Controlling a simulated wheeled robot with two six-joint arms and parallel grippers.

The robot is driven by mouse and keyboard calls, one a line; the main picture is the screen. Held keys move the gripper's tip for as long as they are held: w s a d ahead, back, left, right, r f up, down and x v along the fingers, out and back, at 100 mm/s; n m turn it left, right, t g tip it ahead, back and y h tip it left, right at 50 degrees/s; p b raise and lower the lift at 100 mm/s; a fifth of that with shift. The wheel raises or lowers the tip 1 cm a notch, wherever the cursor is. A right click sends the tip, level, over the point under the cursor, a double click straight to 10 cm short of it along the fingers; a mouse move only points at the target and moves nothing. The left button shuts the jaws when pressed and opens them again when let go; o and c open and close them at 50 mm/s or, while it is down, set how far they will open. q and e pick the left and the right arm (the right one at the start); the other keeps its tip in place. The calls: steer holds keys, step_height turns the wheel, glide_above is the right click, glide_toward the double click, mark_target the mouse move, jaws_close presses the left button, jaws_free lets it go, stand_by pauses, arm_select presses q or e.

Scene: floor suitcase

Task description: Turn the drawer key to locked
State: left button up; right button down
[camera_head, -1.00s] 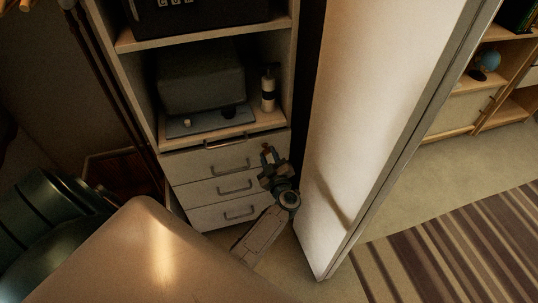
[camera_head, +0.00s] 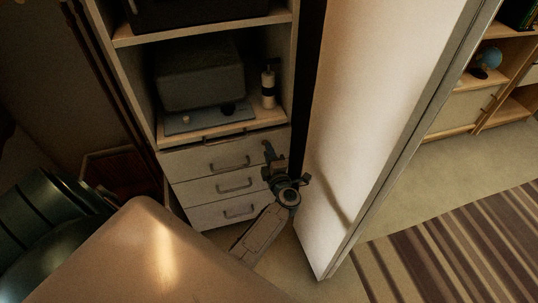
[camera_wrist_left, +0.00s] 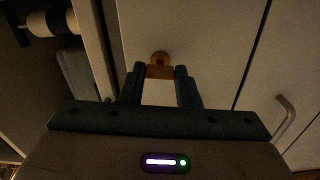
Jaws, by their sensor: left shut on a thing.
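The key (camera_wrist_left: 159,72) is orange-brown and sits between the two fingertips of my left gripper (camera_wrist_left: 160,84) in the left wrist view. Its round brass-coloured lock (camera_wrist_left: 160,57) shows just beyond it on the pale drawer front. The left gripper is shut on the key. In the head view my left gripper (camera_head: 269,150) is at the upper right of the top drawer (camera_head: 200,158), and its fingers hide the key and lock. The drawer looks closed. The key's exact angle is hard to tell. My right gripper is not in view.
Two more drawers with bar handles (camera_head: 235,185) lie below. A shelf above holds a grey box (camera_head: 200,80) and a white bottle with a dark band (camera_head: 268,88). A tall white door (camera_head: 350,130) stands open close to the right of my left arm. A striped rug (camera_head: 460,250) lies beyond it.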

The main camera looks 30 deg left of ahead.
arm_select(q)
steer(key=shift+n, duration=0.6)
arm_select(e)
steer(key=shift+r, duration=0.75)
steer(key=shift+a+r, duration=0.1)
arm_select(q)
steer(key=o, duration=1)
steer(key=shift+d, duration=0.1)
